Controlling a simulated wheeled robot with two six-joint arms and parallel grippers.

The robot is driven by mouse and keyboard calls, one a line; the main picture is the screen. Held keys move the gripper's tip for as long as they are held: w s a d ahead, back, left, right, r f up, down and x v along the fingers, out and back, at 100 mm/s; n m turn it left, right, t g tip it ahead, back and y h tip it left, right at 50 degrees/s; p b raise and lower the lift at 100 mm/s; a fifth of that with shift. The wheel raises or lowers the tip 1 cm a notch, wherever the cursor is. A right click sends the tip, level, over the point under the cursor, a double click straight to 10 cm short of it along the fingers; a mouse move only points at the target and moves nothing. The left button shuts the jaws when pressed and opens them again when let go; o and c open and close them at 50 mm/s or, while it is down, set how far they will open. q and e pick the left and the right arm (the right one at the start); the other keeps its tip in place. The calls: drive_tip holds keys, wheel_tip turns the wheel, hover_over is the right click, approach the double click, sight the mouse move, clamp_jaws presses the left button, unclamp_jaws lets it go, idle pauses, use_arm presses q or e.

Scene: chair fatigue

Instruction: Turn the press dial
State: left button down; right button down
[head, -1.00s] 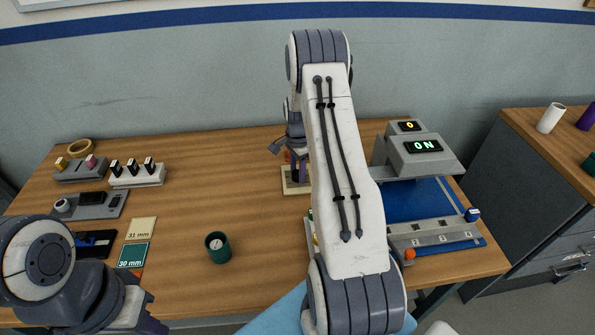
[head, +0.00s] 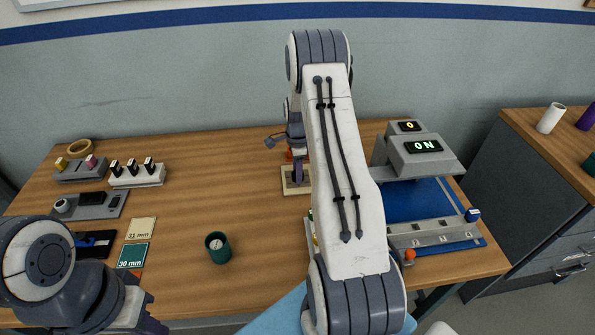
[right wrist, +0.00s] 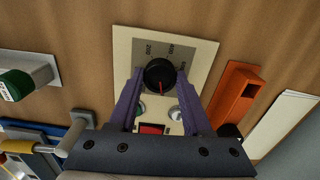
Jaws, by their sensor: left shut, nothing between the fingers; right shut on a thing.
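The press dial (right wrist: 159,72) is a black round knob with a red mark on a cream panel (right wrist: 122,62) printed with a number scale; "200" is readable. In the right wrist view my right gripper (right wrist: 158,84) has its two purple fingers on either side of the knob, shut on it. The red mark shows between the fingers. My left gripper (head: 152,324) is shut and empty at the lower left, partly cut off by the frame.
A grey press (head: 420,160) with a lit "ON" display stands at the right. In the right wrist view an orange block (right wrist: 233,95) lies right of the panel. A green cup (head: 218,247) stands on the table.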

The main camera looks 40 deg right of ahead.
drive_tip(key=shift+w+d+r, duration=0.1)
drive_tip(key=shift+d+r, duration=0.05)
drive_tip(key=shift+c, duration=1.7)
unclamp_jaws()
wheel_tip(320, 180, up, 10)
drive_tip(key=b, duration=0.1)
drive_tip(key=shift+r, duration=0.2)
